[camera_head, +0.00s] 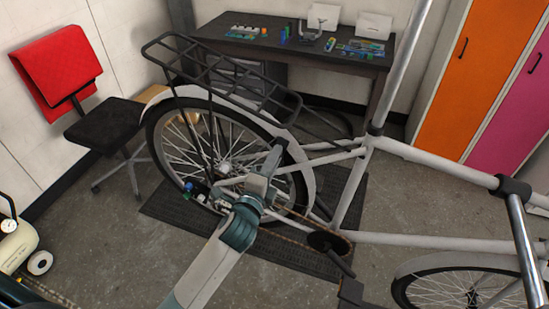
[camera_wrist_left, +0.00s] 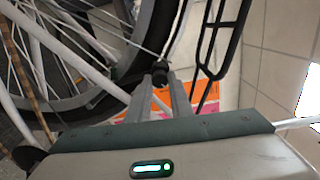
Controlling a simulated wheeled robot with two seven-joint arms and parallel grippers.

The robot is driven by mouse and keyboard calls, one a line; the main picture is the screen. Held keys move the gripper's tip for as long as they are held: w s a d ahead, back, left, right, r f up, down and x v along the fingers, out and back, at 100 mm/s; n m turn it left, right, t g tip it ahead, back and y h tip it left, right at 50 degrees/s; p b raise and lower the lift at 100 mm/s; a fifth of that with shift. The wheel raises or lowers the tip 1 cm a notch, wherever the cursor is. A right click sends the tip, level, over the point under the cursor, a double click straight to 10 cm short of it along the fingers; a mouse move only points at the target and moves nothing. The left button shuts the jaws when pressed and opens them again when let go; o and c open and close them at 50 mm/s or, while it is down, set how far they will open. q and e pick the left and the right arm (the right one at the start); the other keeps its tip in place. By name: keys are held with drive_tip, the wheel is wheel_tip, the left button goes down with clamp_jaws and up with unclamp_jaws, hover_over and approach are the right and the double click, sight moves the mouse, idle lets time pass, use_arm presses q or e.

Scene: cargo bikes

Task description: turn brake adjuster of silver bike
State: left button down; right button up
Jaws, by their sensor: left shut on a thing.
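The silver bike (camera_head: 350,195) stands across the head view, with its rear wheel (camera_head: 165,150) and black rear rack (camera_head: 225,75) at the left. My left arm reaches up to the rear wheel's hub area, and my left gripper (camera_head: 207,195) is there, small and partly hidden by my own wrist. In the left wrist view, the fingers of my left gripper (camera_wrist_left: 168,92) are shut on a small black knob, the brake adjuster (camera_wrist_left: 160,76), beside the tyre and frame tubes. The knob's turn angle cannot be read. My right gripper is not in view.
A dark workbench (camera_head: 300,52) with small parts stands behind the bike. A red and black chair (camera_head: 95,130) is at the left. An air compressor (camera_head: 15,245) stands at the lower left. Orange (camera_head: 465,60) and magenta (camera_head: 515,120) lockers are at the right. The bike stands over a dark floor mat (camera_head: 165,210).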

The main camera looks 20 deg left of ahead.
use_arm(q)
drive_tip(key=shift+n+p, duration=0.45)
drive_tip(key=shift+n, duration=3.65)
drive_tip(key=c, duration=1.6)
unclamp_jaws()
drive_tip(key=shift+a, duration=0.1)
drive_tip(key=s+b, duration=0.2)
drive_tip(key=s, duration=0.3)
drive_tip(key=s+b, duration=0.2)
drive_tip(key=s, duration=0.4)
drive_tip(key=s+b, duration=0.2)
drive_tip(key=s, duration=0.4)
drive_tip(key=shift+s+a+b, duration=0.2)
drive_tip(key=shift+a+b, duration=0.1)
drive_tip(key=shift+b, duration=0.05)
